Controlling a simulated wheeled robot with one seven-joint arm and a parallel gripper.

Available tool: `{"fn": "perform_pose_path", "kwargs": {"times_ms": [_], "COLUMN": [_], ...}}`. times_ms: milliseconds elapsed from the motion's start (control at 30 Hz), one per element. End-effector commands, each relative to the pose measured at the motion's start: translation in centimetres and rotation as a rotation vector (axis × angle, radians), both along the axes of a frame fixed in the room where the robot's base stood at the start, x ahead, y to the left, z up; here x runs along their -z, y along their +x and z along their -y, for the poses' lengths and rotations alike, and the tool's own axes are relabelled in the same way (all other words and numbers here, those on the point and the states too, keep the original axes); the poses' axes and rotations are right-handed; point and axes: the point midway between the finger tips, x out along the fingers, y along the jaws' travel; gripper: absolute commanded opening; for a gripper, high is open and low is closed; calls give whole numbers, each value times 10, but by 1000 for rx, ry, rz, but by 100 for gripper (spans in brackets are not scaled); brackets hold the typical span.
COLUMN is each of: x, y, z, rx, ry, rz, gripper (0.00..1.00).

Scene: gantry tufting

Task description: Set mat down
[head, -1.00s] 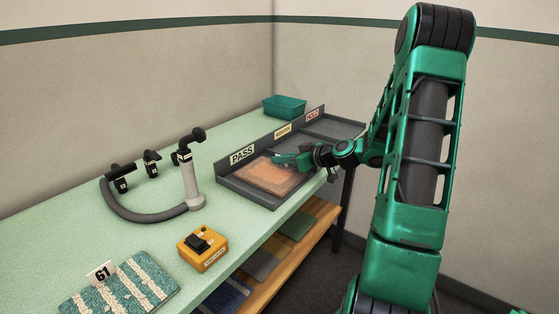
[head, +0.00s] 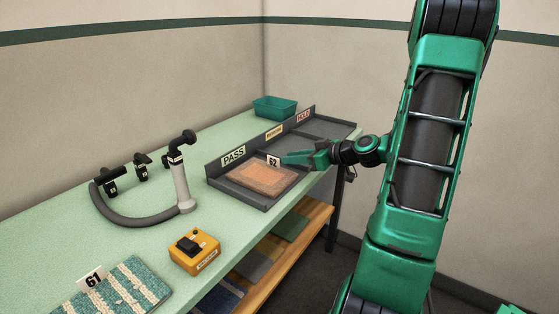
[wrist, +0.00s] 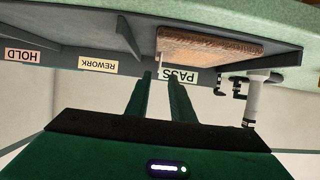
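In the wrist view, which is upside down, the mat (wrist: 205,47) rests in the compartment by the PASS label (wrist: 178,76).
The REWORK (head: 274,131) and HOLD (head: 303,116) compartments look empty. A teal bin (head: 275,108) stands behind the tray. A yellow button box (head: 194,251), a striped mat (head: 125,288) tagged 61 and a grey hose tool (head: 183,187) occupy the bench.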

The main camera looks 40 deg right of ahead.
Motion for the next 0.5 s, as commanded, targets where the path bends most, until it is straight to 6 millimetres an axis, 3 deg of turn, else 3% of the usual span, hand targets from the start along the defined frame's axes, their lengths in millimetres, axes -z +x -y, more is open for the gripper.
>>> {"fn": "perform_pose_path", "kwargs": {"times_ms": [300, 500], "x": [-9, 9], "y": [-25, -42], "z": [5, -36], "rx": [-6, -54], "ry": [-1, -11], "rz": [-15, -223], "gripper": [22, 22]}}
